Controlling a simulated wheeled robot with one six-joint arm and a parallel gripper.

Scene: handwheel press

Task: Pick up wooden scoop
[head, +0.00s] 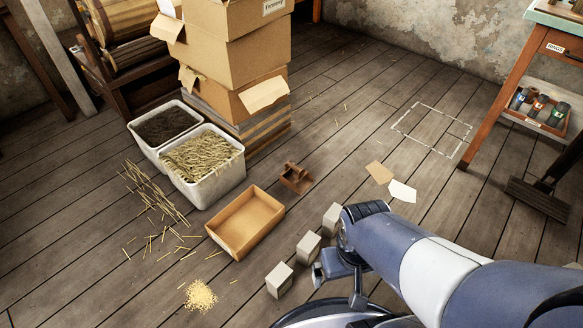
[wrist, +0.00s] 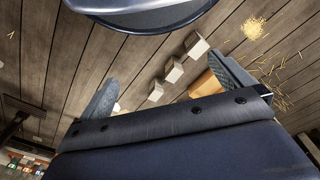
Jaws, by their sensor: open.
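The wooden scoop (head: 296,178) appears to be the small brown, box-like piece on the floor in the head view, just behind the open wooden tray and right of the white bins. My gripper (head: 338,288) is in the lower middle of the head view, apart from the scoop and nearer the camera. In the wrist view my gripper (wrist: 168,92) shows its two fingers spread wide with nothing between them. I cannot make out the scoop in the wrist view; the gripper body covers much of that picture.
A wooden tray (head: 246,222) and several pale blocks (head: 308,248) lie between my arm and the scoop. White bins (head: 207,166) and stacked cardboard boxes (head: 235,55) stand behind. Straw and a grain pile (head: 200,296) lie left. Paper sheets (head: 402,191) lie right.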

